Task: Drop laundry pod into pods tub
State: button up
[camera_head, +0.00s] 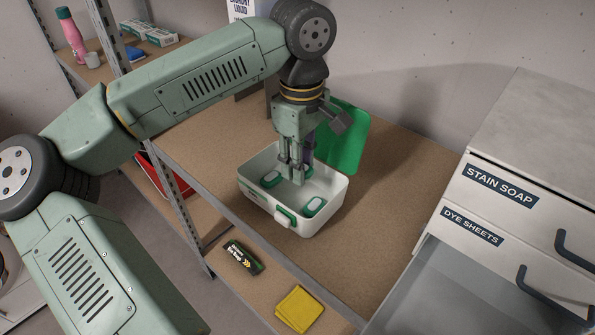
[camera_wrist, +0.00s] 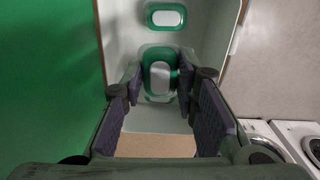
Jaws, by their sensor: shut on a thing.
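The pods tub (camera_head: 257,206) is a white box on the brown shelf board, with its green lid (camera_head: 345,140) standing open at the back. My gripper (camera_head: 297,176) points down into the tub's opening. In the wrist view its fingers are closed on a green-rimmed laundry pod (camera_wrist: 160,77) with a white middle. Another pod (camera_wrist: 166,17) shows beyond it in the tub. The fingers partly hide the held pod in the head view.
A drawer unit (camera_head: 500,160) labelled stain soap and dye sheets stands at the right, its lower drawer open. A dark packet (camera_head: 243,257) and a yellow cloth (camera_head: 300,309) lie on the lower shelf. A metal post (camera_head: 178,185) stands left of the tub.

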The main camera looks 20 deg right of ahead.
jog(key=shift+f, duration=0.5)
jog(key=o, duration=1)
jog(key=shift+c, duration=0.2)
jog(key=shift+r, duration=0.1)
notch_tip(320, 180, up, 12)
